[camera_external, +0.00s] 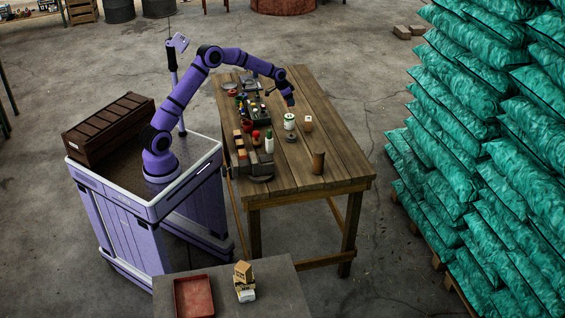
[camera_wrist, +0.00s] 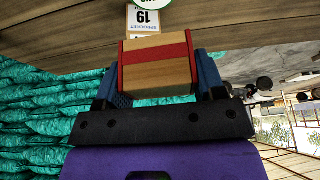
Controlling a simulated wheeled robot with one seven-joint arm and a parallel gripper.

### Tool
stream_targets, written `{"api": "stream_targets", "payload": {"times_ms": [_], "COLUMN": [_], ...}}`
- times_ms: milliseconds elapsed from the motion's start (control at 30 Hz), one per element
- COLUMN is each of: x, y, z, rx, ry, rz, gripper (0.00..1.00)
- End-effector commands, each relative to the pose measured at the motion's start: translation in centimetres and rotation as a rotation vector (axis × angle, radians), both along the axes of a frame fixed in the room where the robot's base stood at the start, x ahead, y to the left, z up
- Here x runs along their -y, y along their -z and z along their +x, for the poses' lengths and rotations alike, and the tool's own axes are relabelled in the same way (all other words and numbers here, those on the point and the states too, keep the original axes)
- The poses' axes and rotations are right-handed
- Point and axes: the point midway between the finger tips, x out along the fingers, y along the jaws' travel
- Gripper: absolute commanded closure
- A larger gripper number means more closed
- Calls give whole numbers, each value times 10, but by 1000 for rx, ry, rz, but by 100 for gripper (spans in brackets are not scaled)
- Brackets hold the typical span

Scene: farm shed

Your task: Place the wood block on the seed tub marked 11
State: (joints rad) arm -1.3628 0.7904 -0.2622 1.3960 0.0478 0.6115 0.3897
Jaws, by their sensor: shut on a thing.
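My gripper (camera_wrist: 161,80) is shut on a wood block (camera_wrist: 156,68), a light brown piece with red bands, held between two blue fingers in the wrist view. In the external view my gripper (camera_external: 289,97) is above the wooden table, and the block in it is too small to make out. A white tub with green (camera_external: 289,121) stands on the table just in front of the gripper. A white card reading 19 (camera_wrist: 144,20) and part of a green and white round label (camera_wrist: 150,2) show beyond the block. I cannot read any 11.
The table (camera_external: 330,165) holds a crowded row of bottles and tools along its left side. A small block-like thing (camera_external: 308,123) and a brown cylinder (camera_external: 318,163) stand to the right. Green sacks (camera_external: 465,150) are stacked beyond the table's right.

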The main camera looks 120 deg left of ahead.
Motion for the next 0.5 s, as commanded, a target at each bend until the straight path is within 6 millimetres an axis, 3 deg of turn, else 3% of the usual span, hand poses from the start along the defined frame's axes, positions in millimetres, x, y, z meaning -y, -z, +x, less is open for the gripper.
{"api": "stream_targets", "payload": {"times_ms": [500], "x": [0], "y": [62], "z": [0], "rx": [0], "ry": [0], "rz": [-1], "gripper": [60]}}
